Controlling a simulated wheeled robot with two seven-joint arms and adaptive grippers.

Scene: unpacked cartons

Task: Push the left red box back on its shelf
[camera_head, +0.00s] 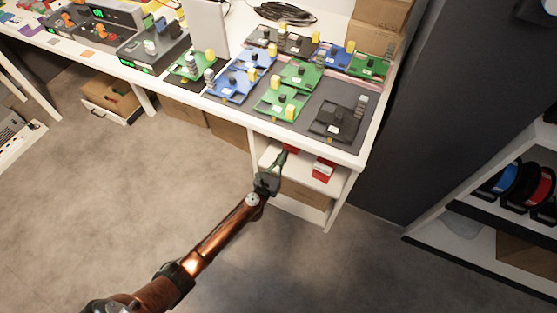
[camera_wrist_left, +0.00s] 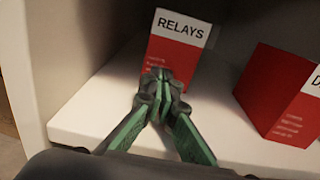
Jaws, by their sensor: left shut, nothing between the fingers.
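The left red box (camera_wrist_left: 182,52) stands upright on a white shelf (camera_wrist_left: 95,112), with a white band reading "RELAYS" on its front. In the head view only a little of this left red box (camera_head: 292,149) shows, under the table edge and behind my gripper. My left gripper (camera_head: 282,156) reaches into the shelf opening, shut and empty. In the left wrist view its green and black fingertips (camera_wrist_left: 161,78) overlap the lower front of the box; I cannot tell whether they touch it. My right gripper is in neither view.
A second red box (camera_wrist_left: 283,92) stands to the right on the same shelf, also seen in the head view (camera_head: 323,170). The shelf's side wall (camera_wrist_left: 38,50) is close on the left. Circuit boards (camera_head: 281,101) cover the tabletop above. The floor in front is clear.

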